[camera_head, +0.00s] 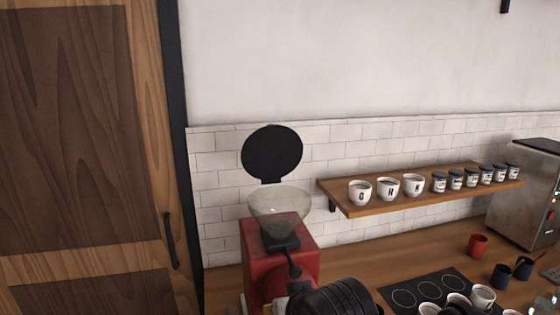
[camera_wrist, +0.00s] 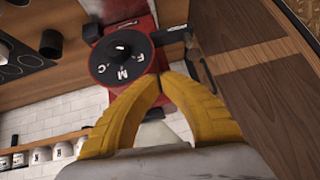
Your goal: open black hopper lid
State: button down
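The round black hopper lid (camera_head: 272,153) stands upright, raised at the back of the clear hopper (camera_head: 280,205), whose mouth is uncovered in the head view. The hopper sits on the red grinder (camera_head: 293,252). In the wrist view the grinder (camera_wrist: 111,12) appears upside down, with its black lettered dial (camera_wrist: 122,60) just beyond my fingers. My gripper (camera_wrist: 162,80) has its yellow fingertips together with nothing visible between them. The lid cannot be made out in the wrist view. My dark arm covers the lower front of the grinder in the head view.
A wooden shelf (camera_head: 355,208) with white cups and several small jars is on the tiled wall to the right. A wooden door (camera_head: 75,150) is at left. The counter holds a black hob (camera_head: 415,291), a red cup (camera_head: 478,245) and a steel machine (camera_head: 520,195).

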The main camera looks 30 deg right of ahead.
jog(key=w+d+r+m+t+h+p, duration=0.1)
jog(key=w+d+r+m+t+p, duration=0.2)
jog(key=w+r+m+p, duration=0.25)
jog(key=w+d+r+m+t+h+p, duration=0.1)
jog(key=w+d+r+m+t+p, duration=0.1)
jog(key=w+d+r+m, duration=0.5)
jog(key=m+t+h, duration=0.2)
jog(key=m+t, duration=0.3)
jog(key=t, duration=0.2)
send_near(278, 139)
jog(key=shift+y, duration=0.3)
jog(key=p+x, duration=0.2)
jog(key=x, duration=0.6)
jog(key=shift+d+p, duration=0.2)
jog(key=shift+p, duration=0.2)
jog(key=shift+b+x, duration=0.7)
jog(key=shift+x, duration=0.75)
jog(key=shift+s, duration=0.15)
